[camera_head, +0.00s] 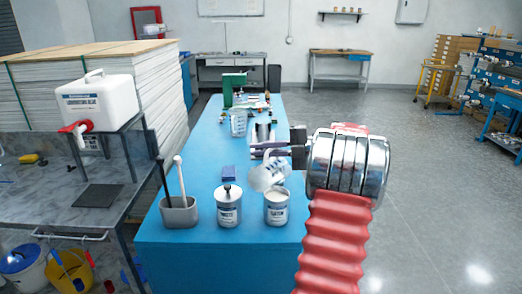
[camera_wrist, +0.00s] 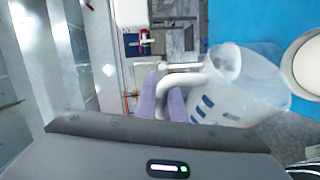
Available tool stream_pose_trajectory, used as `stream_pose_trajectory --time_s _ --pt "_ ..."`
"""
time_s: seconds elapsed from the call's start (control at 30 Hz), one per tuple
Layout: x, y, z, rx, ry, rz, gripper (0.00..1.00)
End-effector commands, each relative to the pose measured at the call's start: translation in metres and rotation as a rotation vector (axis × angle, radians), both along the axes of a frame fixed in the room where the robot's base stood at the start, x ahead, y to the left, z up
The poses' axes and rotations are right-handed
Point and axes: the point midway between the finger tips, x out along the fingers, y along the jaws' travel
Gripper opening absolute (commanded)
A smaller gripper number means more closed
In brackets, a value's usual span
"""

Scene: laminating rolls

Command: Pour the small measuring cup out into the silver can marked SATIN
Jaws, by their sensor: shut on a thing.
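The small measuring cup (camera_head: 268,177) is translucent with dark marks. My gripper (camera_head: 262,151) is shut on its handle, and the cup hangs tilted just above the silver can marked SATIN (camera_head: 277,212). The can is open at the front right of the blue table, with pale content inside. In the wrist view the cup (camera_wrist: 238,92) sits right of my purple-grey fingertips (camera_wrist: 167,98), and the can's round rim (camera_wrist: 293,66) shows at the right edge. I cannot tell what is in the cup or whether anything is flowing.
A second silver can (camera_head: 228,210) with a knobbed lid stands left of the SATIN can. Further left is a grey holder (camera_head: 180,214) with two handles upright. A blue block (camera_head: 229,173) lies behind. A larger measuring jug (camera_head: 238,123) and other items stand farther back on the blue table (camera_head: 205,145).

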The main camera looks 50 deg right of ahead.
Motion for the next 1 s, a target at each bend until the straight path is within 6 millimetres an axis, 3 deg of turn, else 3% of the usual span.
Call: stream_pose_trajectory --time_s 1.0 --pt "-0.0010 0.0103 0.0006 -0.073 -0.008 0.000 0.00"
